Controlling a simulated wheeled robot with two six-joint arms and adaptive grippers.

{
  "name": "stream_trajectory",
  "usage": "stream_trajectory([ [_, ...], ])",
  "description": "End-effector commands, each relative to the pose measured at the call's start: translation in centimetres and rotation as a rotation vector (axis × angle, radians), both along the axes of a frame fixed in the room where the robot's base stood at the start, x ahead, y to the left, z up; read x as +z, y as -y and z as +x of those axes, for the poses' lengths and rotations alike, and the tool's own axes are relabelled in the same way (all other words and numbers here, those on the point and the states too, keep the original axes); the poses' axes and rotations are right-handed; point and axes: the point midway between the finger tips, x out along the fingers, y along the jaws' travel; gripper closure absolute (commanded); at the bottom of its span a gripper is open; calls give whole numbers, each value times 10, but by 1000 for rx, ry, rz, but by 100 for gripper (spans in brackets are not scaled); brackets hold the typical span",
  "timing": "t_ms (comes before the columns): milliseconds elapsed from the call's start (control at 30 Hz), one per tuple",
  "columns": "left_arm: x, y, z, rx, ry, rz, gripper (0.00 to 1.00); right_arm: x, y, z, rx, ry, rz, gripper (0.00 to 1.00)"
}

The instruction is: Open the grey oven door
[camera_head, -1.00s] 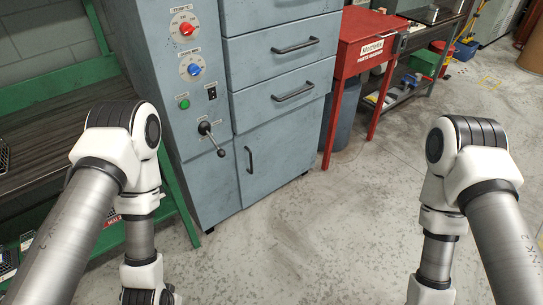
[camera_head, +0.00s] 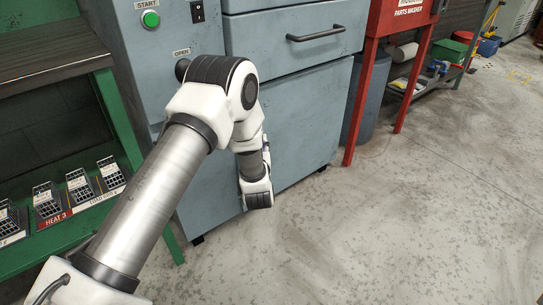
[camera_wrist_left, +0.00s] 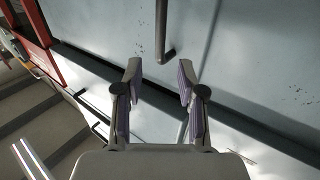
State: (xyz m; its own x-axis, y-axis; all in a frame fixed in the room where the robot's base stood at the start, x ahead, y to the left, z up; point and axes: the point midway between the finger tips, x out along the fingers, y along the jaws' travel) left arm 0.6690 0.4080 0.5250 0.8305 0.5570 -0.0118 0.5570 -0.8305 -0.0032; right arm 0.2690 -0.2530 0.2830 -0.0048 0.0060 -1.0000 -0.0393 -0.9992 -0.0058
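The grey oven door (camera_head: 308,115) is the lower panel of the blue-grey cabinet in the head view, below a drawer. My left arm crosses in front of its left side and hides its handle there. My left gripper is hidden in the head view. In the left wrist view my left gripper (camera_wrist_left: 162,103) is open, with nothing between its fingers. A dark bar handle (camera_wrist_left: 161,28) on a grey panel lies just ahead of the gap between the fingertips, apart from them. My right gripper is not in view.
A drawer with a handle (camera_head: 315,33) is above the door. A green start button (camera_head: 151,19) is at upper left. A green rack (camera_head: 118,125) stands at left. A red parts washer (camera_head: 403,20) and a grey bin (camera_head: 371,95) stand at right. The floor (camera_head: 400,220) is clear.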

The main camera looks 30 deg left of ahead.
Motion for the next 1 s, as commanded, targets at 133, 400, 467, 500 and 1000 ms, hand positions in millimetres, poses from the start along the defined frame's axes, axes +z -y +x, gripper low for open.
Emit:
stream_trajectory([
  [133,-13,-1,4,0,14,-1,61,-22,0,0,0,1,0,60],
  [400,-13,-25,38,2,17,-2,61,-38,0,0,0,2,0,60],
  [467,-13,-32,48,1,16,-1,61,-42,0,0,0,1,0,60],
  [500,-13,-35,53,0,16,-2,61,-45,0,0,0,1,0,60],
  [1000,-10,-43,67,-2,11,-1,100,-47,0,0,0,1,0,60],
])
